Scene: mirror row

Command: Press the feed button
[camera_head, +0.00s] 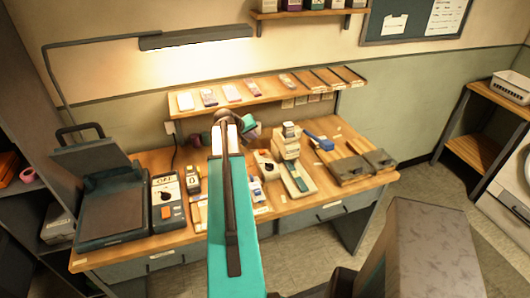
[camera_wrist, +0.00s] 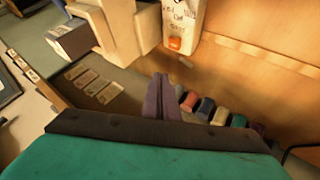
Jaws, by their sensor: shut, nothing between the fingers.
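In the wrist view, an orange button (camera_wrist: 175,43) sits on the end of a cream device (camera_wrist: 183,14) with dark lettering too blurred to read. I cannot tell whether it is the feed button. My gripper (camera_wrist: 165,98) is shut and empty; its purple-grey fingers are below the orange button in the picture, apart from it. In the head view, my gripper (camera_head: 250,129) is above the back of the bench, and my teal arm hides part of the bench middle. A cream device (camera_head: 268,166) with a black knob stands just right of the arm.
The wooden bench (camera_head: 285,222) also holds a dark flat press (camera_head: 112,215), a control box (camera_head: 166,199) marked "OFF", a cream stepped machine (camera_head: 287,147) and a blue-handled tool (camera_head: 320,142). Coloured spools (camera_wrist: 220,115) are near my fingers. A shelf (camera_head: 250,95) runs behind.

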